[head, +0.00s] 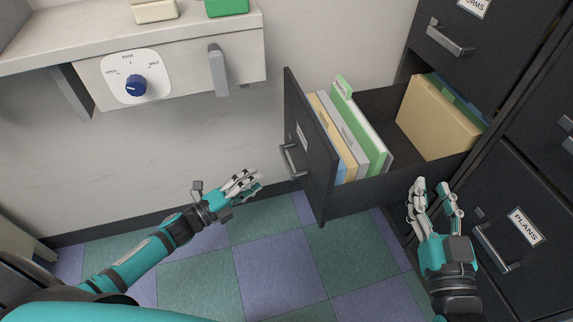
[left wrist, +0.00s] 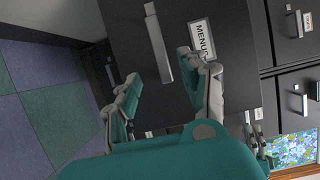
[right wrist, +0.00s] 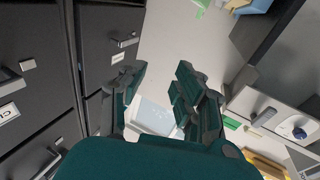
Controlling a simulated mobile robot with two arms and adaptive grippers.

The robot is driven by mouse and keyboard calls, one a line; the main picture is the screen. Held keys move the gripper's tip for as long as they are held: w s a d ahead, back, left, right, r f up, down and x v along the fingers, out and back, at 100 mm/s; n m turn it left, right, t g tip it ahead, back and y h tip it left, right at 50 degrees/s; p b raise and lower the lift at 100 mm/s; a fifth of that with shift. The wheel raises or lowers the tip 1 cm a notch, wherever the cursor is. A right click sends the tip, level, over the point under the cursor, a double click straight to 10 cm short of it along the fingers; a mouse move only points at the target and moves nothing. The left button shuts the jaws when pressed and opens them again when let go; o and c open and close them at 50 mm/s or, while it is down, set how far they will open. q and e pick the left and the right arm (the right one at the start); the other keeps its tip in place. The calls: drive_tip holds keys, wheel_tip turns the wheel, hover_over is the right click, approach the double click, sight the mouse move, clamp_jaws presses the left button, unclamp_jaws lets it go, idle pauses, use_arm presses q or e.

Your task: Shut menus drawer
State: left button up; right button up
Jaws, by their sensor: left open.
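The menus drawer (head: 318,175) is pulled out from the dark cabinet and holds several upright folders. Its front shows a grey handle (head: 290,160), and the left wrist view shows the MENUS label (left wrist: 203,38) beside the handle (left wrist: 158,42). My left gripper (head: 243,184) is open and empty, a little to the left of the drawer front and apart from the handle. In the left wrist view its fingers (left wrist: 160,88) are spread with the drawer front beyond them. My right gripper (head: 437,192) is open and empty, at the near side of the drawer; its fingers (right wrist: 160,88) are apart.
A closed PLANS drawer (head: 510,245) is at the lower right, and a closed drawer with a partly seen label (head: 448,38) is above the open one. A wall shelf with a blue dial (head: 135,85) is at upper left. The tiled floor (head: 270,255) left of the drawer is clear.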

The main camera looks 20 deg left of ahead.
sight(285, 163)
use_arm(q)
drive_tip(key=b+x, duration=0.2)
drive_tip(key=x, duration=0.9)
drive_tip(key=shift+w+d, duration=0.15)
drive_tip(key=shift+w, duration=0.15)
use_arm(e)
drive_tip(key=s+r+t+y, duration=0.2)
drive_tip(key=r+t, duration=0.4)
drive_tip(key=r, duration=0.3)
drive_tip(key=shift+s+a+r+t, duration=0.2)
drive_tip(key=shift+s+t, duration=0.1)
drive_tip(key=shift+s, duration=0.5)
use_arm(q)
drive_tip(key=shift+c, duration=0.2)
clamp_jaws()
